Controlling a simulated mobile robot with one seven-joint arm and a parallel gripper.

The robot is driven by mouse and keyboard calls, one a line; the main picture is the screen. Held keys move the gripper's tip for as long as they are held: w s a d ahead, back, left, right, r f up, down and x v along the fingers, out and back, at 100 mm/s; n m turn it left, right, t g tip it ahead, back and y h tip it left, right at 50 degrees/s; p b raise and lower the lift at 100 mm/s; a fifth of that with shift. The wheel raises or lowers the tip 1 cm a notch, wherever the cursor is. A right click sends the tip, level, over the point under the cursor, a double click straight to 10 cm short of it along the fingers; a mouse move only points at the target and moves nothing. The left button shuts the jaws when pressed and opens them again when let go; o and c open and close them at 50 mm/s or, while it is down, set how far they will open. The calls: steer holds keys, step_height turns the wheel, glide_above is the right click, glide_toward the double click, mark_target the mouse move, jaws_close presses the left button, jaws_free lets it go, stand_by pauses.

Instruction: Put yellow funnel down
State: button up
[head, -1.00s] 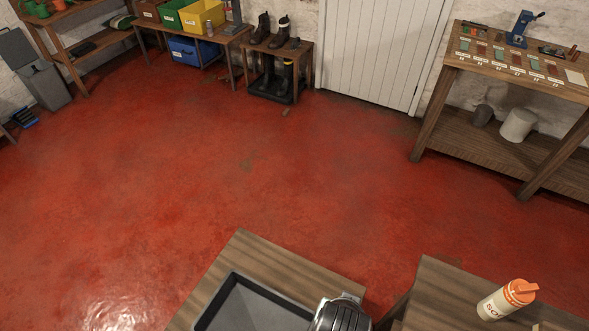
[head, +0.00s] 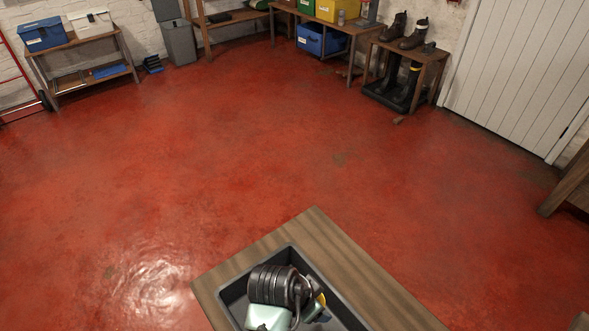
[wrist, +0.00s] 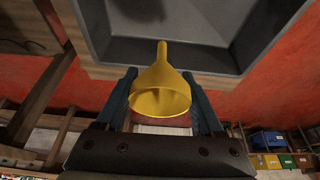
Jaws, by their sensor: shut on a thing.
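The yellow funnel (wrist: 160,88) is between the two fingers of my gripper (wrist: 159,74) in the wrist view. My gripper is shut on it. Its wide mouth faces the camera and its narrow spout points away, toward the dark grey tray (wrist: 270,30). In the head view a small yellow part of the funnel (head: 321,299) shows beside my wrist, above the tray (head: 236,285). My arm hides most of the funnel and part of the tray. I cannot tell how high the funnel is above the tray floor.
The tray sits on a wooden table (head: 320,230) with bare wood around it. Open red floor (head: 200,180) lies beyond. Along the far wall stand a shelf with boxes (head: 85,60), a bench with bins (head: 320,38) and a boot rack (head: 405,75). A white door (head: 520,70) is at right.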

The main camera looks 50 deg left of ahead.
steer(key=s+a+f+b, duration=0.1)
steer(key=a+f+b, duration=0.25)
steer(key=f, duration=0.25)
steer(key=b, duration=0.4)
glide_above(298, 328)
step_height(298, 328, down, 10)
steer(key=shift+r, duration=0.1)
steer(key=o, duration=1.3)
steer(key=p+v, duration=0.4)
steer(key=v, duration=0.8)
